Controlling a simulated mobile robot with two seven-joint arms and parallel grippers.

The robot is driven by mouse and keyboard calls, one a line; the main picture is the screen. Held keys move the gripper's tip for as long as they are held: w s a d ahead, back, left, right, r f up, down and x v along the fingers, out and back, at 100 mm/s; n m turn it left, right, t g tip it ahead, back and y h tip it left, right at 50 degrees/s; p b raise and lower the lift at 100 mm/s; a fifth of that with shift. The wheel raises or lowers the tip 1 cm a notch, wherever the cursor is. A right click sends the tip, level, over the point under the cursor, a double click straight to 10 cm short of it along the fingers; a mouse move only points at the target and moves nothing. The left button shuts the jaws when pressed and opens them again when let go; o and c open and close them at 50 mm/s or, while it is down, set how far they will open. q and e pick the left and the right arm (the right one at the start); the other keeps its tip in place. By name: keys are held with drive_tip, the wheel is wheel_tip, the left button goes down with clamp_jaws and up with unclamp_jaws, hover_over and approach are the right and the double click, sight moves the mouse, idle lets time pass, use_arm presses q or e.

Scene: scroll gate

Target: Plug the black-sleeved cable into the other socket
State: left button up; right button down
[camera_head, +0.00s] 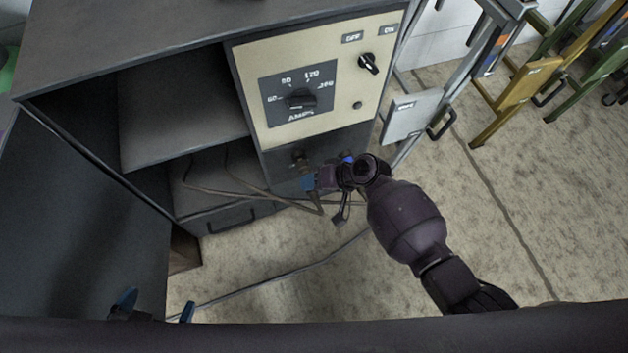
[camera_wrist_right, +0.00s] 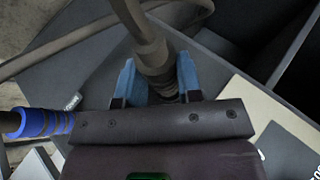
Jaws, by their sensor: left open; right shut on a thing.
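My right gripper (camera_head: 312,182) is at the lower dark panel of the welding machine (camera_head: 318,80). In the right wrist view its blue fingers (camera_wrist_right: 157,82) are shut on the black-sleeved cable (camera_wrist_right: 150,50), around its thick dark end. The plug tip is hidden behind the gripper body. My left gripper (camera_head: 157,305) is open and empty at the bottom left.
Open dark shelves (camera_head: 185,110) stand left of the beige control panel (camera_head: 360,90). Cables (camera_head: 250,190) run across the lower shelf, and another (camera_head: 290,268) lies on the floor. Yellow and green frames (camera_head: 515,95) stand at right. The floor at lower right is clear.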

drive_tip(key=shift+w+a, duration=0.1)
drive_tip(key=shift+w, duration=0.1)
use_arm(q)
drive_tip(key=shift+w+r, duration=0.1)
drive_tip(key=shift+w, duration=0.2)
idle(0.4)
drive_tip(key=shift+s, duration=0.3)
use_arm(e)
drive_tip(key=shift+w, duration=0.2)
use_arm(q)
drive_tip(key=shift+w, duration=0.35)
use_arm(e)
drive_tip(key=shift+s+r, duration=0.1)
drive_tip(key=shift+s, duration=0.05)
use_arm(q)
drive_tip(key=shift+s, duration=0.3)
idle(0.6)
use_arm(e)
drive_tip(key=shift+w, duration=0.2)
idle(0.3)
drive_tip(key=c, duration=0.6)
unclamp_jaws()
use_arm(q)
drive_tip(key=shift+w+d, duration=0.1)
drive_tip(key=shift+w, duration=0.2)
